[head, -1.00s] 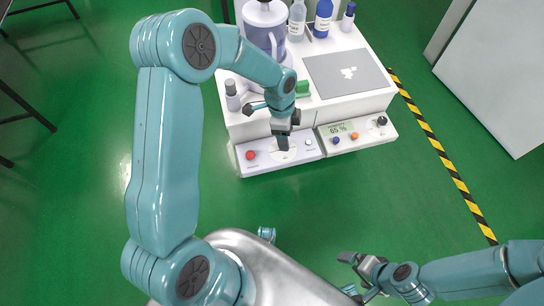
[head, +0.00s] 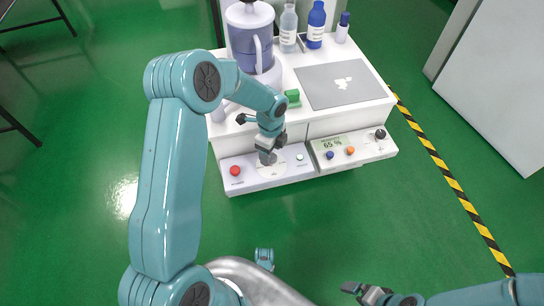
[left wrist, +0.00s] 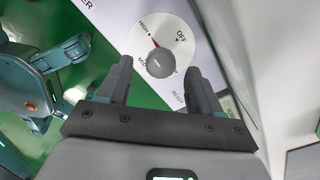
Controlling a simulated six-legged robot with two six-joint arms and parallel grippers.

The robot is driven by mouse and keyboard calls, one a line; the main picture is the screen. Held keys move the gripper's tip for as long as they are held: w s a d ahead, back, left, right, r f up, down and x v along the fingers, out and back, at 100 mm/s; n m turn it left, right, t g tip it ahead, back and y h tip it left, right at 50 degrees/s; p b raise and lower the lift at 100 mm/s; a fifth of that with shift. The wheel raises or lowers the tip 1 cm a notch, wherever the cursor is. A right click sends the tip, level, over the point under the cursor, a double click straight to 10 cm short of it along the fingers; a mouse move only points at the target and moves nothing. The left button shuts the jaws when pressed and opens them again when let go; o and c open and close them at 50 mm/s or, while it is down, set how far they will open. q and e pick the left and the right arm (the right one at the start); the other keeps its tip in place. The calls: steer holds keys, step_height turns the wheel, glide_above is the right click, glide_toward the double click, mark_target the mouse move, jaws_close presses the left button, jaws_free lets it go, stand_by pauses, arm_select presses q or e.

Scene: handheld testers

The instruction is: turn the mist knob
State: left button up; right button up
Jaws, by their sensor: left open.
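The mist knob is most likely the grey knob (left wrist: 160,62) on a round white dial marked HIGH, MID and OFF, seen in the left wrist view. Its red pointer aims near HIGH. The dial (head: 278,172) sits on the left control panel in the head view, partly hidden by my gripper. My left gripper (head: 268,158) is over the dial. In the left wrist view its fingers (left wrist: 159,68) are open on either side of the knob; whether they touch it I cannot tell. My right gripper (head: 362,291) is low in the head view, away from the panels.
Beside the dial are a red button (head: 235,170) and a pale button (head: 299,157). The right panel has a 65 % display (head: 333,144), blue and orange buttons and a black knob (head: 380,134). A jug (head: 250,40) and bottles (head: 316,25) stand behind.

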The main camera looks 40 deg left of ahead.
arm_select(q)
steer(key=shift+f, duration=0.95)
steer(key=c, duration=1.1)
steer(key=shift+o, duration=0.2)
